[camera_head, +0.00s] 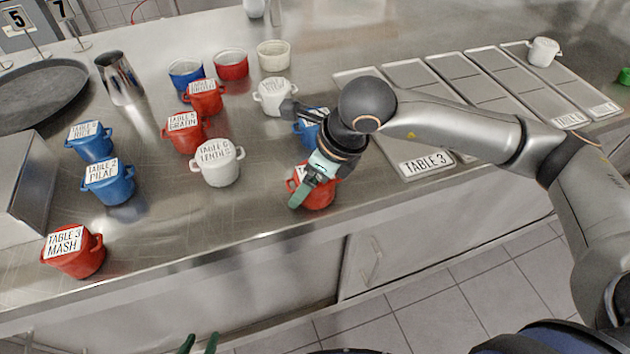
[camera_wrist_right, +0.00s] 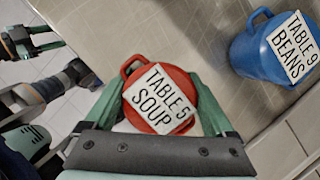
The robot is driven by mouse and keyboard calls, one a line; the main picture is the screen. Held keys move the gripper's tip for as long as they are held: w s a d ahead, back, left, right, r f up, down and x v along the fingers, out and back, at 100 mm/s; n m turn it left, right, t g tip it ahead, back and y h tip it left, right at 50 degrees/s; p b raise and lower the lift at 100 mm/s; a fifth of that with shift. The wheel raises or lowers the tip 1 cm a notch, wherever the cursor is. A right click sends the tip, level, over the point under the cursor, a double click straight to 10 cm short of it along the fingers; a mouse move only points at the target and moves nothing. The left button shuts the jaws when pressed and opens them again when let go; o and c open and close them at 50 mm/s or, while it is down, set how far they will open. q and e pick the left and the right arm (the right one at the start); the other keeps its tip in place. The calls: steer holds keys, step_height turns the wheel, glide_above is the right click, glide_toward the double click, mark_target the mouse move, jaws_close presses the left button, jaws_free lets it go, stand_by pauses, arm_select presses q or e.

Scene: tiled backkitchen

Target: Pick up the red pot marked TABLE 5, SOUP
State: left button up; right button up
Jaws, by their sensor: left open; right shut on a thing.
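The red pot marked TABLE 5, SOUP (camera_wrist_right: 181,83) is between the green fingers of my right gripper (camera_wrist_right: 162,98) in the right wrist view. The fingers are shut on it, one on either side, with its label facing up. In the head view the same red pot (camera_head: 319,198) shows near the counter's front edge, partly covered by my right gripper (camera_head: 308,186). I cannot tell whether its base touches the counter. My left gripper (camera_head: 197,344) is open and empty at the bottom edge of the head view, in front of the counter.
A blue pot marked TABLE 9, BEANS (camera_wrist_right: 262,52) stands close by. A white LENTILS pot (camera_head: 219,173) is left of the held pot. Several red, blue and white pots stand further left. Steel trays (camera_head: 420,72) lie to the right. The front left-centre counter is clear.

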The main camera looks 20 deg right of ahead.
steer(key=c, duration=0.4)
steer(key=shift+c, duration=0.3)
steer(key=shift+r, duration=0.2)
